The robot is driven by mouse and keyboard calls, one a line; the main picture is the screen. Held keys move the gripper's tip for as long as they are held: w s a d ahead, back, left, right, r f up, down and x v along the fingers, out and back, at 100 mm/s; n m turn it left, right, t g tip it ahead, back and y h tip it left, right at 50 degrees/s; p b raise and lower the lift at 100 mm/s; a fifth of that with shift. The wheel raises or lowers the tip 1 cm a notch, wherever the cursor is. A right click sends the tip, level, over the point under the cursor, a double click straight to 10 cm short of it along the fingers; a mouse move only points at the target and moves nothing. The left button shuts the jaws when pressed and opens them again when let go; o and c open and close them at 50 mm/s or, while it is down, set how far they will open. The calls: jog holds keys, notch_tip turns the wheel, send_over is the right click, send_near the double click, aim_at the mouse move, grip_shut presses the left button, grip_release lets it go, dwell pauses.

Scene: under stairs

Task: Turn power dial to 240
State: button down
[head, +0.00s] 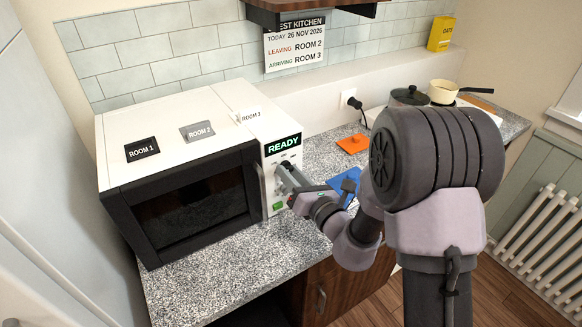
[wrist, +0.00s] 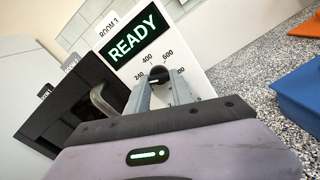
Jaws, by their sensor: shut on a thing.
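The power dial (wrist: 158,73) is a small dark knob on the white control panel of the microwave (head: 112,119), below a display (wrist: 138,35) that reads READY in green. Around the dial I can read 240, 400 and 600; a further mark at right is partly hidden by a finger. My gripper (wrist: 157,84) is shut on the power dial, with one grey finger on either side of it. Which mark the dial points at cannot be told. In the head view, my gripper (head: 283,172) reaches the panel from the right and covers the dial.
A green button (head: 279,206) sits low on the panel. Room cards (head: 198,131) lie on the microwave. A blue item (head: 344,184) and an orange item (head: 353,144) lie on the speckled counter (head: 215,288). A pot and a pan (head: 443,92) stand farther right.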

jog(key=shift+m+p, duration=0.4)
jog(key=shift+m, duration=0.2)
jog(key=c, duration=1.1)
grip_release()
jog(key=shift+a, duration=0.1)
jog(key=p+v, duration=0.9)
jog(key=v, duration=0.8)
jog(key=shift+s+p, duration=0.15)
jog(key=shift+p, duration=0.25)
